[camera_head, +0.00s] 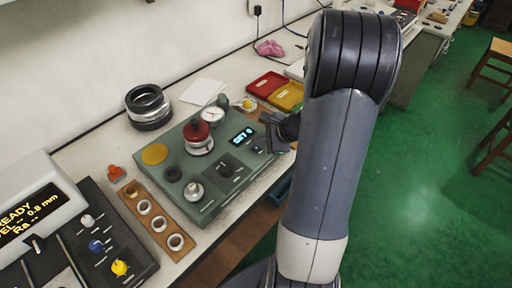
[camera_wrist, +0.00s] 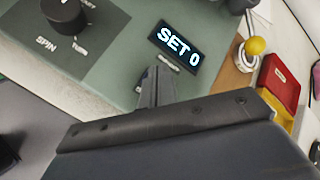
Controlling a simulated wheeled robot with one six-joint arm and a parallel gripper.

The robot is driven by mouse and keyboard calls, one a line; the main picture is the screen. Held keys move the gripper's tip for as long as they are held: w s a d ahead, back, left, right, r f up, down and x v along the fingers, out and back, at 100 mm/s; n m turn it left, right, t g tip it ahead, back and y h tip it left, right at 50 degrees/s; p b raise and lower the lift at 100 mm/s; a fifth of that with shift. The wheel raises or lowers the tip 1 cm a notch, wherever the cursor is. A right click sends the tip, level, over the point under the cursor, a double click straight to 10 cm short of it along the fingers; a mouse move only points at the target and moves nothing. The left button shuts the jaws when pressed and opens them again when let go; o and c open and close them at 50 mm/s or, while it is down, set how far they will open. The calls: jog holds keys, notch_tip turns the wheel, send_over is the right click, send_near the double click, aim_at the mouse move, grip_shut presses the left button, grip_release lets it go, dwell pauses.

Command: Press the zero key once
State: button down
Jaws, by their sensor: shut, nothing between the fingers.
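The green gauge unit (camera_head: 178,141) stands on the bench and also fills the top of the wrist view (camera_wrist: 128,32). Its lit display (camera_head: 243,136) reads "SET 0" and also shows in the wrist view (camera_wrist: 175,45). My gripper (camera_head: 269,138) is at the right end of the unit, beside the display. In the wrist view my gripper (camera_wrist: 155,84) is shut and empty, with its tips over the panel just below the display. The zero key cannot be made out clearly; the fingers cover part of that area. I cannot tell whether the tips touch the panel.
A black knob (camera_wrist: 64,14) marked SPIN and TURN is on the panel. A red-topped gauge part (camera_head: 198,136) stands behind it. A red tray (camera_head: 267,85) and a yellow tray (camera_head: 286,96) lie beyond. A wooden ring rack (camera_head: 150,224) is at the front left.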

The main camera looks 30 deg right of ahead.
jog(key=shift+f, duration=0.2)
jog(key=shift+f+b, duration=0.3)
jog(key=shift+b, duration=0.3)
jog(key=shift+f+b, duration=0.3)
jog(key=shift+b, duration=0.05)
dwell(0.5)
jog(key=shift+r, duration=0.1)
jog(key=shift+r+p, duration=0.55)
jog(key=shift+r, duration=0.15)
notch_tip(320, 180, up, 5)
jog(key=p, duration=0.4)
dwell(0.3)
jog(key=shift+a, duration=0.15)
dwell(0.6)
